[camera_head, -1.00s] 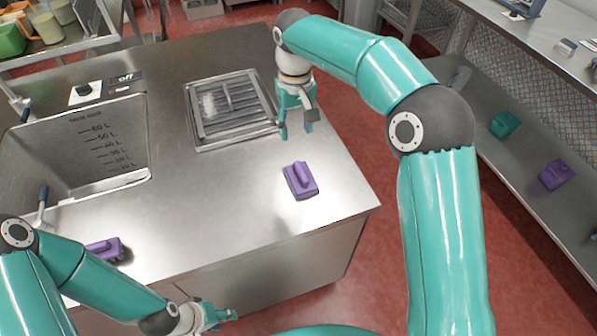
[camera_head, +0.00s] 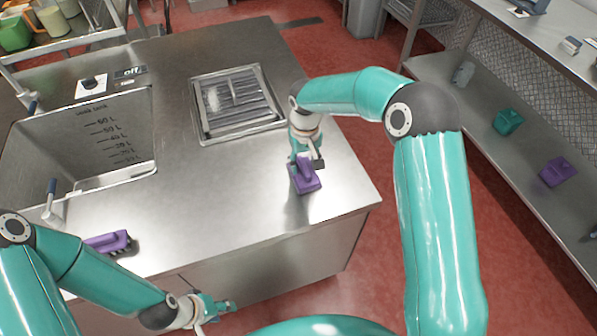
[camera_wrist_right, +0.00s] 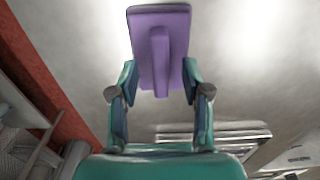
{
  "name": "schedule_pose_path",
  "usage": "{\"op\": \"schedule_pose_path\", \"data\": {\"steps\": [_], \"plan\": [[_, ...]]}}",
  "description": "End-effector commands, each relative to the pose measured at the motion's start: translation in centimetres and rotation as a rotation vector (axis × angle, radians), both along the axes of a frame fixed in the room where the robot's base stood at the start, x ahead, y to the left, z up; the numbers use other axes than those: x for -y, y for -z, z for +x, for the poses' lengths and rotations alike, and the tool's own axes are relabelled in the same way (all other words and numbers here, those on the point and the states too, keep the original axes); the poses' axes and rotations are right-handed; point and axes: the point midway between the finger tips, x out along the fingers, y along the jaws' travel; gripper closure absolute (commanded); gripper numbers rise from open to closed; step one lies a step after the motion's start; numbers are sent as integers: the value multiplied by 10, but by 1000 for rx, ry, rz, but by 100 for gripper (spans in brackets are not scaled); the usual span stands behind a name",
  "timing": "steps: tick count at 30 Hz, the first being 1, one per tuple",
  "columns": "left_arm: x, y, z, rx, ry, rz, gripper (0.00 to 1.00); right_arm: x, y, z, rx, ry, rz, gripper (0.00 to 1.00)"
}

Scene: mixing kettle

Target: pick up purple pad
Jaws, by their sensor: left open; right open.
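A purple pad (camera_head: 306,180) with a raised grip lies on the steel counter near its right corner. It also shows in the right wrist view (camera_wrist_right: 176,30), just beyond my fingertips. My right gripper (camera_head: 304,158) is low over the counter at the far end of this pad, partly covering it. In the right wrist view its two fingers (camera_wrist_right: 160,84) are open, one on each side of the near end of the pad's grip. A second purple pad (camera_head: 108,242) lies at the counter's left front, partly behind my left arm. My left gripper (camera_head: 215,306) is open and empty in front of the counter.
A sink tank (camera_head: 85,140) with litre marks is at the left of the steel counter (camera_head: 240,210). A drain grate (camera_head: 236,100) lies behind the right pad. A shelf at right holds a teal item (camera_head: 507,122) and a purple item (camera_head: 557,171).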

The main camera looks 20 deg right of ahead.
Motion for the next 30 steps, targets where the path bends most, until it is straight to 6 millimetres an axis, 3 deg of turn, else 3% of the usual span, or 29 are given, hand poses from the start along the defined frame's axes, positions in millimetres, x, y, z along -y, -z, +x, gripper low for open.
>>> {"op": "schedule_pose_path", "data": {"steps": [4,11,12,21,30], "plan": [[0,-5,0,0,0,0,57,0,15,0,0,1,1,52],[0,-4,0,0,0,0,57,0,18,0,2,1,1,52],[0,-4,0,0,0,0,57,0,18,0,2,1,1,54],[0,-4,0,0,0,0,57,0,18,0,1,0,1,100],[0,-4,0,0,0,0,57,0,18,0,0,0,1,100]]}}
